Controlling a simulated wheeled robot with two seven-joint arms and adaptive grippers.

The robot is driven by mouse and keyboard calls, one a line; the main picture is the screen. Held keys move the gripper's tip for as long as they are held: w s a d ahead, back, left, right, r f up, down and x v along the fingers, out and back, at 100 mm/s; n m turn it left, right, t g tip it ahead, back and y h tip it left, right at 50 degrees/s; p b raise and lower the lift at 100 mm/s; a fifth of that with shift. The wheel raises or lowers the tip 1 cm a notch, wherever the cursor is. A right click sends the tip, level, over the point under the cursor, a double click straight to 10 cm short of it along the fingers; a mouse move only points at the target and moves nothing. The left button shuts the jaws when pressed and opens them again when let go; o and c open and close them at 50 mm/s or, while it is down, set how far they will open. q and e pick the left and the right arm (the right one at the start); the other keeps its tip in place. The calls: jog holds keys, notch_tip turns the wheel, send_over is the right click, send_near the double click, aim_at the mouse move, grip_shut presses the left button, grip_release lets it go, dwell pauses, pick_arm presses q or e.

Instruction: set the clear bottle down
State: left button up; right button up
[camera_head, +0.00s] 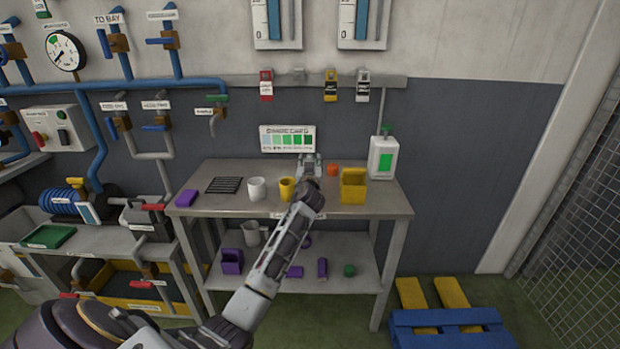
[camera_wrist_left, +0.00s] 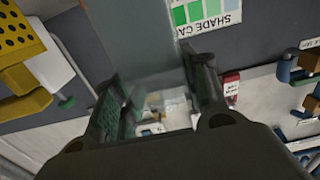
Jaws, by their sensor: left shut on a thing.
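My left gripper (camera_head: 309,163) reaches over the back of the metal workbench (camera_head: 240,206), in front of the wall. In the left wrist view, my left gripper (camera_wrist_left: 157,78) is shut on the clear bottle (camera_wrist_left: 143,45), a see-through greenish-grey shape between its fingers. The bottle's outline is faint, and I cannot tell whether its base touches the bench. In the head view my arm and gripper hide most of it. My right gripper is not in view.
On the bench, a white mug (camera_head: 257,189) and yellow cup (camera_head: 287,189) stand left of my gripper. A yellow box (camera_head: 354,188), orange piece (camera_head: 333,168) and white dispenser (camera_head: 382,160) stand right. A black rack (camera_head: 224,185) and purple block (camera_head: 186,198) lie farther left.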

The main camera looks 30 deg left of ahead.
pick_arm(q)
jog(key=shift+f, duration=0.1)
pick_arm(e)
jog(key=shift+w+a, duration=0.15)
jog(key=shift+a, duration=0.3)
pick_arm(q)
jog(key=shift+f, duration=0.1)
jog(key=shift+f, duration=0.35)
notch_tip(320, 180, down, 3)
jog(key=shift+b, duration=0.3)
jog(key=shift+f, duration=0.55)
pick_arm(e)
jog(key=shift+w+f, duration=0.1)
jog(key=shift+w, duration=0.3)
pick_arm(q)
jog(key=shift+f, duration=0.1)
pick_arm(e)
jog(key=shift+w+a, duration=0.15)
